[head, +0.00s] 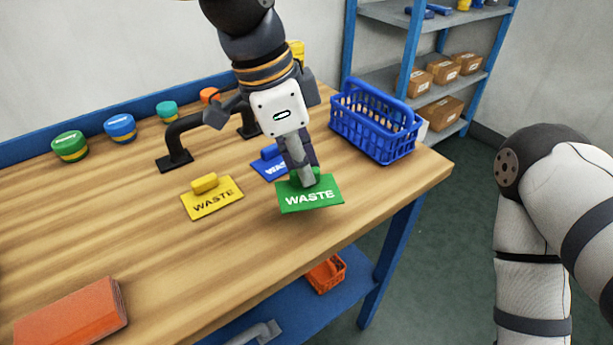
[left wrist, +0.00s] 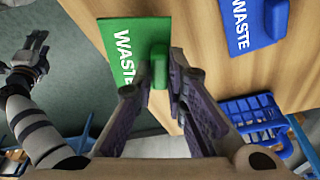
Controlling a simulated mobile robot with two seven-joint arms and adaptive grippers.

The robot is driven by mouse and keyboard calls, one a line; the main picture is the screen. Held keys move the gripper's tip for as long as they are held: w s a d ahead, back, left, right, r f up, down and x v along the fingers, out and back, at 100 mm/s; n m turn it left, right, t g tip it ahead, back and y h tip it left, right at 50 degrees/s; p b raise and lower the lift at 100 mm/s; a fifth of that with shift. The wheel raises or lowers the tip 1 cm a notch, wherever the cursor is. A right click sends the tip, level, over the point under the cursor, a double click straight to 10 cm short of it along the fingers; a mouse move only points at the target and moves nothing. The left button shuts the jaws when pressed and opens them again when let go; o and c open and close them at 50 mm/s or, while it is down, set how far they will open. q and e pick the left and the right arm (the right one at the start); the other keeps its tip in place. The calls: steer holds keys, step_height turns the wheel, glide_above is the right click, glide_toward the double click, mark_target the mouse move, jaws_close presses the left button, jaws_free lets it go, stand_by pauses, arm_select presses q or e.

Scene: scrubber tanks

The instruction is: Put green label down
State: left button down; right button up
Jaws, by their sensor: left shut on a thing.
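The green label (head: 310,196), a plate marked WASTE with a green grip block, is at my left gripper (head: 308,178) over the right part of the wooden table. My left gripper is shut on its block, which also shows between the fingers in the left wrist view (left wrist: 158,66). The plate looks slightly tilted and appears a little above the tabletop; in the left wrist view it overlaps the table's edge. My right gripper (left wrist: 24,62) shows small at the left of the left wrist view, fingers apart and empty.
A yellow WASTE label (head: 212,200) and a partly hidden blue label (head: 268,165) lie close by. A blue basket (head: 372,128) stands at the table's right end. Behind are a black handle (head: 176,150) and several coloured lids. The front middle of the table (head: 190,260) is clear.

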arm_select(q)
steer(key=shift+w+d+f, duration=0.2)
steer(key=shift+w+f, duration=0.05)
steer(key=shift+f, duration=0.05)
steer(key=shift+a+x, duration=0.15)
steer(key=shift+x, duration=0.75)
steer(key=shift+a+x, duration=0.1)
steer(key=shift+x, duration=0.75)
steer(key=shift+w+f, duration=0.15)
steer(key=shift+f, duration=0.05)
steer(key=c, duration=1.6)
jaws_free()
steer(key=v, duration=1.2)
steer(key=shift+r, duration=0.15)
